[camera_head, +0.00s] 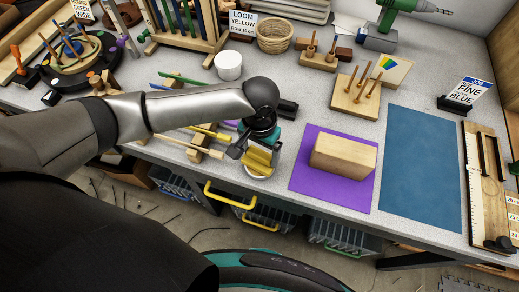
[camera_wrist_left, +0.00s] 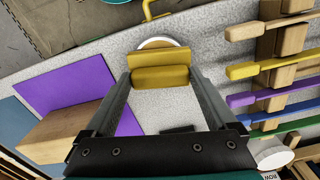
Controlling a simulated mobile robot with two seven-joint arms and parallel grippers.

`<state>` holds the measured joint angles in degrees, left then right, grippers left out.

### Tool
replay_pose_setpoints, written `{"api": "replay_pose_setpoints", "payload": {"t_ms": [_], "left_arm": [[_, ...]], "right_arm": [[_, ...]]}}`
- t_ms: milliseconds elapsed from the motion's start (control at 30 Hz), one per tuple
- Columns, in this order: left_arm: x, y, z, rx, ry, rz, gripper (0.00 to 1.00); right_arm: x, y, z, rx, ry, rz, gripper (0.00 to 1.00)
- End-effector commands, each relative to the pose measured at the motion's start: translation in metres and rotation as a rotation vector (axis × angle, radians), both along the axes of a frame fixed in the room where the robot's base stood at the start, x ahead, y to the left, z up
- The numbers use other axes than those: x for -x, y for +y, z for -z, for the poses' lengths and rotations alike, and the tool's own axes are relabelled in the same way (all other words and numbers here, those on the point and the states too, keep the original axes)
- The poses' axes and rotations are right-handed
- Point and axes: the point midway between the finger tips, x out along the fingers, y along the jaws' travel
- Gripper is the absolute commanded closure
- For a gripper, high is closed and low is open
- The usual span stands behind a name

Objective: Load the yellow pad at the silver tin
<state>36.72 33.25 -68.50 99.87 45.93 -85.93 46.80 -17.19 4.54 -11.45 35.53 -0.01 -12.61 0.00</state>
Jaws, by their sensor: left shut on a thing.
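The yellow pad (camera_head: 259,160) is in my left gripper (camera_head: 260,147) near the front edge of the table. In the left wrist view, the pad (camera_wrist_left: 160,76) lies between the two fingers of the left gripper (camera_wrist_left: 163,80), which is shut on it. The silver tin (camera_head: 257,177) shows as a pale rim just in front of and below the pad. In the left wrist view, the tin (camera_wrist_left: 156,42) shows only as a curved rim past the pad; the rest is hidden. I cannot tell whether pad and tin touch. My right gripper is not in view.
A purple mat (camera_head: 304,181) bearing a wooden block (camera_head: 343,152) lies to the right, beside a blue mat (camera_head: 420,165). Coloured-handled tools on a wooden rack (camera_head: 196,148) lie to the left. A white cup (camera_head: 228,66) stands behind. Baskets hang below the table's front edge.

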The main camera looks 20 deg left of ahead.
Motion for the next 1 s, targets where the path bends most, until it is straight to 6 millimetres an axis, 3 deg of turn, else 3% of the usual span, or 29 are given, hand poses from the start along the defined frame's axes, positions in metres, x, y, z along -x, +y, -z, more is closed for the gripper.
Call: {"api": "replay_pose_setpoints", "payload": {"t_ms": [1000], "left_arm": [[0.0002, -0.0004, 0.006, 0.001, 0.0, 0.0, 0.54]], "right_arm": [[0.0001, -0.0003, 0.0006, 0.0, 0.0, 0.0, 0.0]]}}
